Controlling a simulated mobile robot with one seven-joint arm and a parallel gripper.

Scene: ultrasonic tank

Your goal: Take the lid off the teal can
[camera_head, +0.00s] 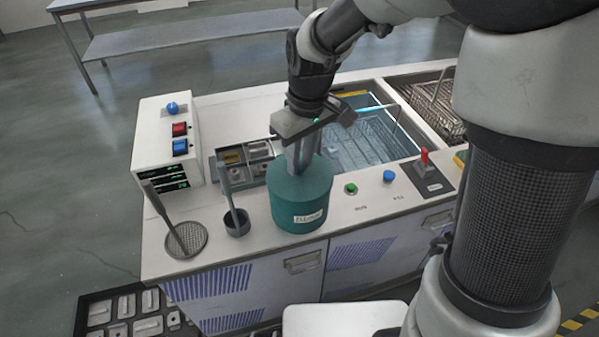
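The teal can (298,210) stands upright on the white counter near its front edge, with a white label on its front. Its teal lid (318,178) is on top. My gripper (303,166) points down over the lid from above, with its fingers at the middle of the lid's top. The fingers look close together there. A lid handle between them cannot be made out, so I cannot tell whether they are shut on anything.
A small dark cup (237,223) with a grey handled tool stands left of the can. A round mesh strainer (186,239) lies farther left. Green (351,188) and blue (389,176) buttons sit to the right. The lit tank (365,145) is behind. A white control box (167,140) stands at the left.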

